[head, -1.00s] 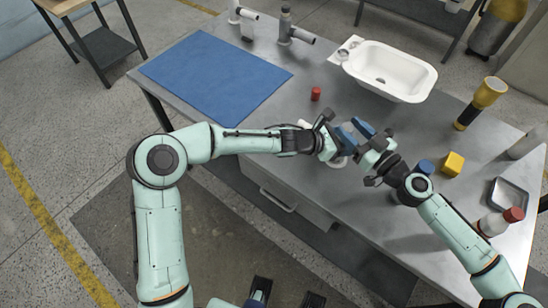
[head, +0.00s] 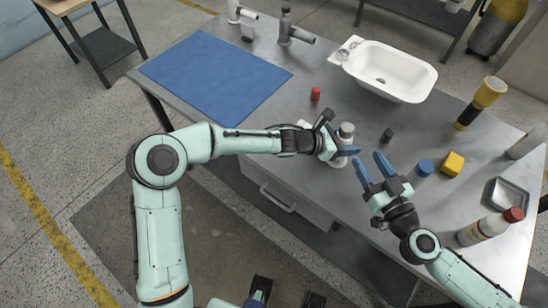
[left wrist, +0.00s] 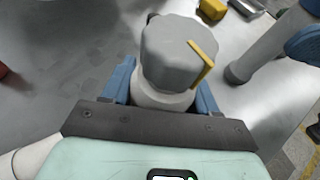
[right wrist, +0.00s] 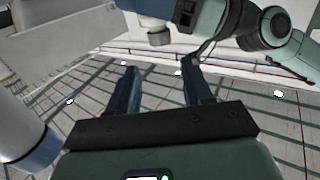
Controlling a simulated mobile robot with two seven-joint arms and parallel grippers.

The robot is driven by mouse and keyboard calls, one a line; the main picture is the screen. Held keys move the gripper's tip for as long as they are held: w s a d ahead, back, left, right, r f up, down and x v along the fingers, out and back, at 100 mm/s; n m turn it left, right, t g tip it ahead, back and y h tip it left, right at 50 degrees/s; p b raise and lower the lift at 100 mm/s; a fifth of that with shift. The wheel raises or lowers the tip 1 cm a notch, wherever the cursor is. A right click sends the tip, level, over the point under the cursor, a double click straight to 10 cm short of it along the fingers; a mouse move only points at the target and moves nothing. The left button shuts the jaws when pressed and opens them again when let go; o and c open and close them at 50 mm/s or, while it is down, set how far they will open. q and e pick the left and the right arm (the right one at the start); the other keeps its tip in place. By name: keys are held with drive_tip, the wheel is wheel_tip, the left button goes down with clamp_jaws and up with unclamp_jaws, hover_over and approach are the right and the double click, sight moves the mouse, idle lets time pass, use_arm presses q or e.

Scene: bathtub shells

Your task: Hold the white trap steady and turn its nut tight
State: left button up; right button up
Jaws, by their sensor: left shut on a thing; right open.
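The white trap (head: 339,162) stands upright near the table's front edge, its grey nut (head: 346,129) on top. In the left wrist view the nut (left wrist: 178,52) has a lobed rim and a yellow mark (left wrist: 203,63) on its right side. My left gripper (head: 343,148) is shut on the trap's body (left wrist: 163,99), just below the nut, one finger on each side. My right gripper (head: 374,164) is open and empty, to the right of and nearer than the trap, apart from the nut. The right wrist view shows empty space between its fingers (right wrist: 160,72).
A red cap (head: 315,94) and a dark small cylinder (head: 387,135) stand near the trap. A white basin (head: 391,70) and blue mat (head: 215,75) lie farther back.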

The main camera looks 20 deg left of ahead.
drive_tip(key=s+a+f+g, duration=0.1)
drive_tip(key=a+f+g, duration=0.1)
drive_tip(key=a, duration=0.1)
drive_tip(key=s+a+f+m+g+y, duration=0.1)
drive_tip(key=a+f+g, duration=0.1)
drive_tip(key=a, duration=0.1)
drive_tip(key=s+a+f+g+y, duration=0.1)
drive_tip(key=s+a+f+g, duration=0.1)
drive_tip(key=a, duration=0.1)
drive_tip(key=shift+f+m+g, duration=0.15)
drive_tip(key=shift+m+g, duration=0.15)
drive_tip(key=shift+g, duration=0.1)
drive_tip(key=s+a+f+m+g, duration=0.2)
drive_tip(key=s+a+m+g, duration=0.15)
drive_tip(key=a+g, duration=0.25)
drive_tip(key=s+a+r+m+g+y, duration=0.1)
drive_tip(key=s+a+r+m+g, duration=0.1)
drive_tip(key=r, duration=0.6)
drive_tip(key=s+a+r+m+g+y, duration=0.1)
drive_tip(key=s+a+r+m+g, duration=0.1)
drive_tip(key=r+m, duration=0.5)
wheel_tip(320, 180, up, 2)
drive_tip(key=a+g, duration=0.1)
drive_tip(key=g, duration=0.1)
drive_tip(key=shift+s+r+g+y, duration=0.2)
drive_tip(key=shift+g+y, duration=0.1)
drive_tip(key=shift+g, duration=0.1)
drive_tip(key=shift+a, duration=0.1)
